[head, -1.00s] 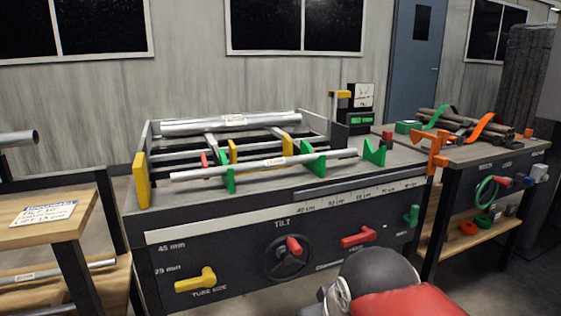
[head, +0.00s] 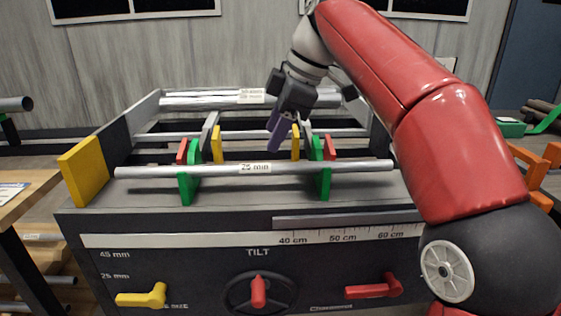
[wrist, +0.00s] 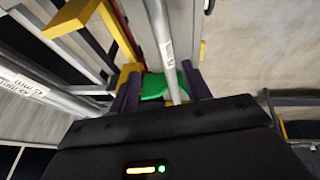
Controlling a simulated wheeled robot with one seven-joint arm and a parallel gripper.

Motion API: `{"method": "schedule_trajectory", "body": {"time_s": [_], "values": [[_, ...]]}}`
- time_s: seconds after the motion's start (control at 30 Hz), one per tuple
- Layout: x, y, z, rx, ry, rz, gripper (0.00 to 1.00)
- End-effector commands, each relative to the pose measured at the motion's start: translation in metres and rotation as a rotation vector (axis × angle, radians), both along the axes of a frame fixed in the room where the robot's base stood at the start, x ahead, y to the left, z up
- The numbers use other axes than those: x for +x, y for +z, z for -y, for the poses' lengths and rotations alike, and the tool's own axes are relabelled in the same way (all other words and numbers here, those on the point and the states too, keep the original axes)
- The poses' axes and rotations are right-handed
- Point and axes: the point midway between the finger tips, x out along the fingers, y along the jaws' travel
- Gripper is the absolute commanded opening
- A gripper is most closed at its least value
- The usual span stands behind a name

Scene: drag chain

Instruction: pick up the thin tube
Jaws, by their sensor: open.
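The thin tube (head: 215,171), silver with a "25 mm" label, lies level across two green V-shaped supports (head: 187,187) at the front of the bench. My gripper (head: 279,140) is above and seemingly a little behind the tube's middle, purple fingers pointing down, open and empty. In the wrist view the thin tube (wrist: 160,25) runs lengthwise between the spread fingers of my gripper (wrist: 160,80), with a green support (wrist: 153,88) beyond. I cannot tell how far the fingertips are above the tube.
A thicker labelled tube (head: 200,102) lies at the back of the bench. Yellow and red supports (head: 217,145) stand behind the thin tube. A yellow end plate (head: 83,171) is at the left. The front panel has levers and a tilt wheel (head: 258,292).

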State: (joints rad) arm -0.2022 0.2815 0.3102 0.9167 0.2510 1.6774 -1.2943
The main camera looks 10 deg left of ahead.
Motion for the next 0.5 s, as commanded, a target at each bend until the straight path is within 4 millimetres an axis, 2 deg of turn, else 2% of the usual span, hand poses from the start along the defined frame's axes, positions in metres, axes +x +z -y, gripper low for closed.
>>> {"method": "schedule_trajectory", "body": {"time_s": [0.5], "values": [[-0.004,-0.061,-0.028,0.0,-0.001,0.0,0.48]]}}
